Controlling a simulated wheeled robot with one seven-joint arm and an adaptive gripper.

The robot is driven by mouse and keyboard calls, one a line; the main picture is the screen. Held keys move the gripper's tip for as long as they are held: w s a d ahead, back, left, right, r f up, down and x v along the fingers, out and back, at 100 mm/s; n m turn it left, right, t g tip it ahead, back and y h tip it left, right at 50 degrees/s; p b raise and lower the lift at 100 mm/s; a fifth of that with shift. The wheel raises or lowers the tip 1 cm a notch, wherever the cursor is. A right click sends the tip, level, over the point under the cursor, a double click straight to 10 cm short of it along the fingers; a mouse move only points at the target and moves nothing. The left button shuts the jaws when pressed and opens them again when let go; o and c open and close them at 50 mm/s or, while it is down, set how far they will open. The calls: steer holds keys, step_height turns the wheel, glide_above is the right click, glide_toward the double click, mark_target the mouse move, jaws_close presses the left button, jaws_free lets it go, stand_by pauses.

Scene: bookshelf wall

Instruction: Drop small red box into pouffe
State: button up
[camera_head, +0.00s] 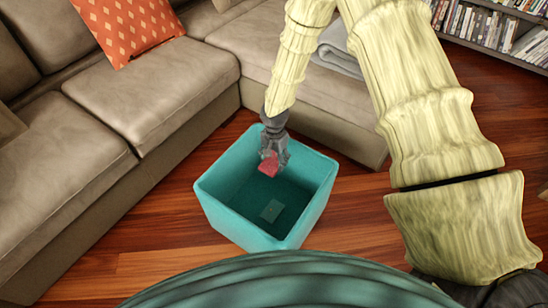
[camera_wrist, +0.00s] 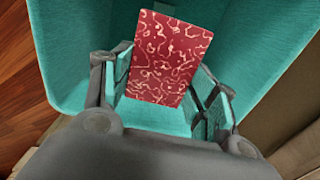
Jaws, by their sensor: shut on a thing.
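The small red box (camera_head: 269,165) is held by my gripper (camera_head: 273,158) over the opening of the teal pouffe (camera_head: 233,219). In the wrist view the red box (camera_wrist: 168,60) has a pale swirling pattern and sits between the two fingers of my gripper (camera_wrist: 165,85). The gripper is shut on it. The pouffe is an open square container on the floor, and its inner walls (camera_wrist: 75,45) surround the box in the wrist view.
A beige corner sofa (camera_head: 155,95) stands behind and left of the pouffe, with an orange patterned cushion (camera_head: 128,28) on it. A folded grey blanket (camera_head: 338,50) lies on the seat. Bookshelves (camera_head: 490,25) are at the back right. Wooden floor (camera_head: 165,240) is clear left of the pouffe.

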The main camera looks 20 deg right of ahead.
mark_target(274, 160)
steer(key=shift+f, duration=0.1)
steer(key=o, duration=1.1)
steer(key=shift+o, duration=0.2)
step_height(274, 160, up, 12)
stand_by(0.4)
